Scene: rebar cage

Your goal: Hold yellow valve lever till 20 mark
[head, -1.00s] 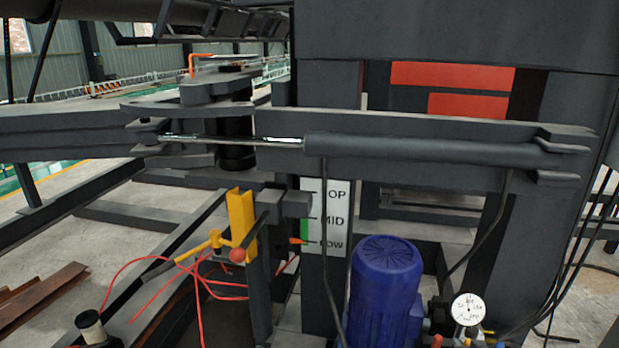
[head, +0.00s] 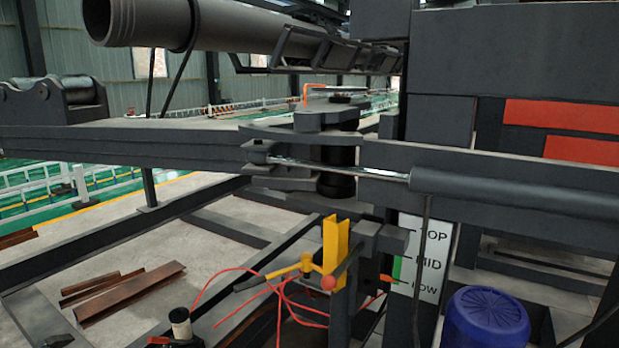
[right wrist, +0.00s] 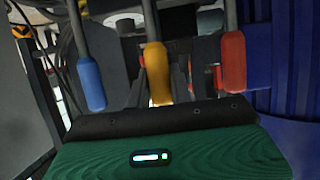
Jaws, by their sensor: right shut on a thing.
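In the right wrist view, the yellow valve lever (right wrist: 158,72) hangs in the middle, between a blue lever (right wrist: 90,82) and a red lever (right wrist: 233,62). My right gripper (right wrist: 160,110), with a green body and a dark front edge, is shut on the yellow lever's lower end. The fingertips themselves are hard to make out. Neither the valve levers nor my grippers show in the head view. The dial gauge is outside both current views, so its reading cannot be seen.
The head view shows a TOP/MID/LOW scale (head: 422,260), a yellow bracket (head: 336,245) with a red-knobbed handle, a blue motor (head: 485,318), a hydraulic cylinder (head: 510,195) and dark frame beams. Rusty steel bars (head: 130,290) lie on the floor at left.

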